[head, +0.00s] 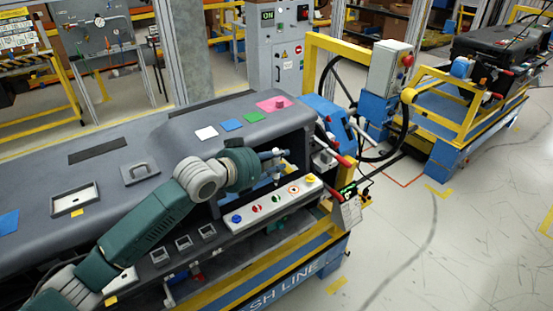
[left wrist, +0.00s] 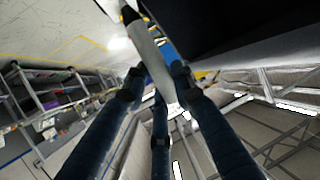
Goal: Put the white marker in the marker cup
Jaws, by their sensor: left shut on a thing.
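My left gripper (head: 274,158) is at the open front of the grey dashboard module (head: 120,185), above a white button panel. In the left wrist view its dark blue fingers (left wrist: 158,76) are closed around the white marker (left wrist: 152,58). The marker has a dark tip at its upper end and runs slantwise between the fingers. In the head view the marker is too small to tell clearly from the gripper. I cannot make out the marker cup in either view. My right gripper is not in view.
The white button panel (head: 270,204) lies along the module's front edge. White, blue, green and pink squares lie on the module's top, with a pink piece on the pink square (head: 264,106). Open floor (head: 460,235) lies at the right.

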